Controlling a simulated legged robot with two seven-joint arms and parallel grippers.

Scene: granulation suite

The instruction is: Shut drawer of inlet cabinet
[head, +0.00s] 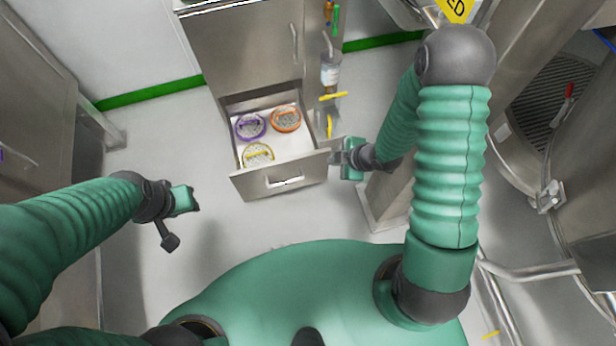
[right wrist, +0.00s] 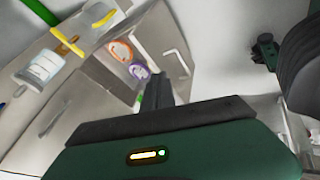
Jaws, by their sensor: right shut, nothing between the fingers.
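The steel inlet cabinet (head: 245,45) stands at the top middle of the head view. The drawer front also shows in the right wrist view (right wrist: 160,38). My right gripper (head: 334,158) is shut and empty at the right end of the drawer front; I cannot tell whether it touches. Its dark fingers show in the right wrist view (right wrist: 154,92). My left gripper (head: 194,200) hangs left of the drawer, apart from it; its fingers are too small to judge.
Purple (head: 250,126), orange (head: 286,118) and yellow (head: 258,156) ringed round items lie in the drawer. A bottle (head: 331,72) and yellow handles (head: 333,96) are on the cabinet's right side. A steel post stands right of my right gripper. The floor before the drawer is clear.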

